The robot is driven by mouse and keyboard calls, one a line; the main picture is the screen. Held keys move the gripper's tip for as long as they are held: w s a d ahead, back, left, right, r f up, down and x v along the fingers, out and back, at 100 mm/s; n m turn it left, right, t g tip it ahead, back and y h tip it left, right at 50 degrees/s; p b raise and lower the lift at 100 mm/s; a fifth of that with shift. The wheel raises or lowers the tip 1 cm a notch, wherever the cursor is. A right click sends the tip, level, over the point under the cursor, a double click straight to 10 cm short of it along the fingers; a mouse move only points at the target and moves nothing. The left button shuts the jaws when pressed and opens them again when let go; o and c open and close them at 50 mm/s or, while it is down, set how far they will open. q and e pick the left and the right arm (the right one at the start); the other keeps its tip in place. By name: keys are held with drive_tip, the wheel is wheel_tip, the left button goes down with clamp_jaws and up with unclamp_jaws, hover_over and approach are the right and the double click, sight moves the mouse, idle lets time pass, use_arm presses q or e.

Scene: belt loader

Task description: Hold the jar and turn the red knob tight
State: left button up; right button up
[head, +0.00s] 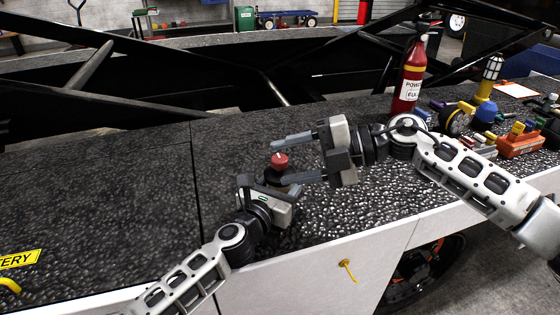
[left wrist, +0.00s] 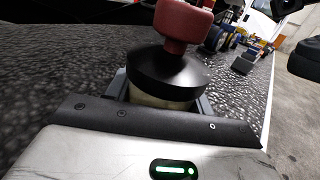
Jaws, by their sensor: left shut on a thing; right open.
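The jar stands on the dark textured worktop. In the left wrist view its black lid (left wrist: 165,72) and pale body (left wrist: 160,97) show, with the red knob (left wrist: 184,22) on top. The red knob also shows in the head view (head: 279,161). My left gripper (head: 277,186) is shut on the jar from the near side, its fingers on both sides of the body. My right gripper (head: 298,160) is open, its two fingers pointing left. In the head view one finger lies on the far side of the knob and the other on the near side. Contact with the knob cannot be told.
A red bottle (head: 409,75) stands at the back right. Several coloured tools and parts, including an orange box (head: 520,145), lie on the right of the worktop. The worktop (head: 100,195) to the left is clear. Black frame bars run behind it.

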sight(287, 164)
drive_tip(key=d+f+m+t+y, duration=0.15)
drive_tip(key=d+m+t, duration=0.25)
drive_tip(key=m, duration=0.6)
drive_tip(key=d+f+m+t+h, duration=0.1)
drive_tip(key=d+f+m+t, duration=0.25)
drive_tip(key=m, duration=0.75)
drive_tip(key=shift+n+t+y, duration=0.25)
drive_tip(key=shift+n+y, duration=0.05)
drive_tip(key=shift+y, duration=0.05)
drive_tip(key=x, duration=1.1)
drive_tip(key=shift+w+r, duration=0.25)
drive_tip(key=c, duration=0.9)
